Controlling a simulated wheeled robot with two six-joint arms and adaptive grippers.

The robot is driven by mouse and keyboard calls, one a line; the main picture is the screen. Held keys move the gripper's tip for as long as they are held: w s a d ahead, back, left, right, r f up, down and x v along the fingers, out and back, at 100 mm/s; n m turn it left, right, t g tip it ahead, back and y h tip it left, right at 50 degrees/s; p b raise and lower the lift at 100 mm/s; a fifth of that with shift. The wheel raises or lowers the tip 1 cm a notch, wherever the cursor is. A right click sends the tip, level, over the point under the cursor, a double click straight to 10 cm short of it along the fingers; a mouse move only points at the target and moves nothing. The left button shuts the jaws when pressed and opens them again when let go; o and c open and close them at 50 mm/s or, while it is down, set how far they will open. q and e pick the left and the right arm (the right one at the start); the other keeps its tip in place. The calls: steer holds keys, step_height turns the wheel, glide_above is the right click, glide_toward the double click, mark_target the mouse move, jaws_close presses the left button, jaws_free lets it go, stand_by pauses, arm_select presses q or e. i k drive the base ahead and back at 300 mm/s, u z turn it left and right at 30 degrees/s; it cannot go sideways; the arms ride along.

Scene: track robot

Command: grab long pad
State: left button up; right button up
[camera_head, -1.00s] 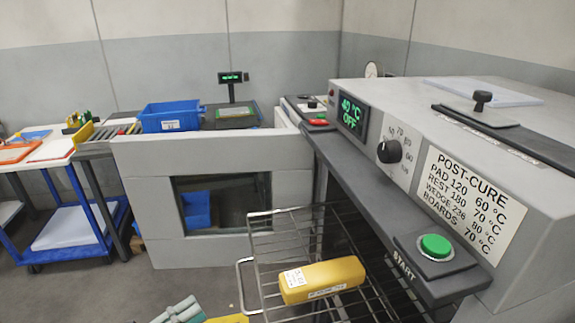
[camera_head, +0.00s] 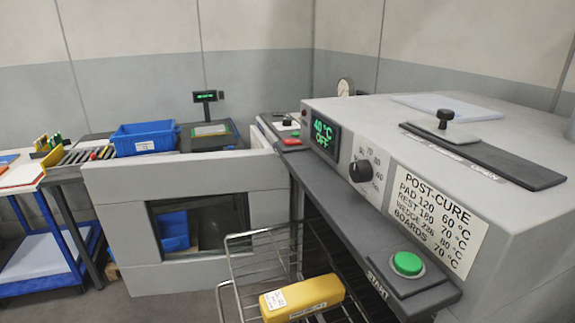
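A long yellow pad (camera_head: 302,298) with white labels lies on the pulled-out wire rack (camera_head: 232,289) at the bottom middle. The rack sticks out of the grey post-cure oven (camera_head: 420,170), below its front ledge. The oven's door (camera_head: 190,215), with a dark window, stands open to the left of the rack. Neither of my grippers shows in the head view now.
The oven has a display (camera_head: 325,135) reading 40 °C OFF, a black dial (camera_head: 360,171) and a green start button (camera_head: 407,263). A blue bin (camera_head: 146,139) stands on a bench behind the door. A blue cart (camera_head: 42,268) is at the left. Bare floor lies left of the rack.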

mark_target(293, 302)
steer(key=z, duration=0.05)
steer(key=k, duration=0.5)
steer(key=u, duration=1)
steer(key=i, duration=0.7)
steer(key=z, duration=0.7)
